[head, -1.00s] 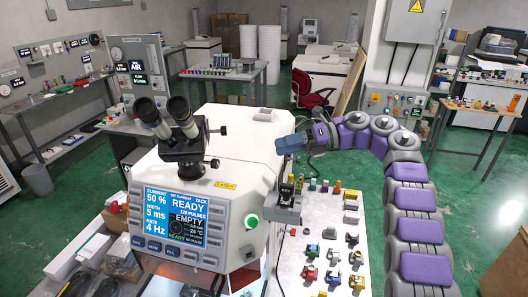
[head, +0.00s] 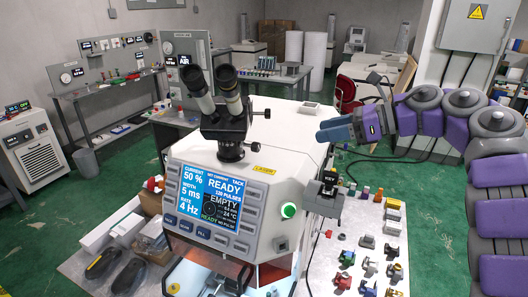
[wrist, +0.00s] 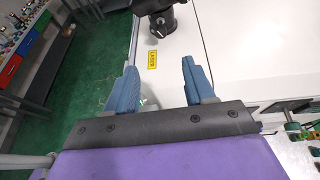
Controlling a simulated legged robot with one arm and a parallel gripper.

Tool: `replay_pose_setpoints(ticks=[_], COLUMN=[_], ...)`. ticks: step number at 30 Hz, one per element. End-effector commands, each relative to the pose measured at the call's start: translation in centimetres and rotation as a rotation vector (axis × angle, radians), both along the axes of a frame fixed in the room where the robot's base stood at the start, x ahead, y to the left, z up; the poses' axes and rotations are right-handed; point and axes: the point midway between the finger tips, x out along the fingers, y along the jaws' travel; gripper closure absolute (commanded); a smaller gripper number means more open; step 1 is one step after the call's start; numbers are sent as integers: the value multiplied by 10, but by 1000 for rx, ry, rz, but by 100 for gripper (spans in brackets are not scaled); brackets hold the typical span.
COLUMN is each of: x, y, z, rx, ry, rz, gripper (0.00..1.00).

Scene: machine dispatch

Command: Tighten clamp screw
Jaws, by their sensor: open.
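My gripper (head: 335,130) is raised beside the right side of the white laser welder (head: 285,120), with its blue fingers pointing left. In the wrist view the two blue fingers of my gripper (wrist: 158,68) are apart with nothing between them, above the welder's white top. A small dark device labelled KEY (head: 328,178) stands on a grey bracket (head: 322,203) at the welder's right side, below my gripper. I cannot make out which part is the clamp screw.
A white table (head: 330,262) with several small coloured fittings lies right of the welder. A black microscope head (head: 228,125) rises from the welder's top. A display panel (head: 210,197) faces front. Green floor is open at left.

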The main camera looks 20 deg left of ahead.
Motion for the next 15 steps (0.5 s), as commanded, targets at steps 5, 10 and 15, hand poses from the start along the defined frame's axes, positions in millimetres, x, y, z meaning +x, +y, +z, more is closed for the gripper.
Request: replay_pose_setpoints(ticks=[5,10,15], x=[0,0,0], y=[3,18,47], z=[-6,-13,-25], rx=[-12,-13,-12], ry=[-27,-26,-24], rz=[-3,0,-2], gripper=[46,46,46])
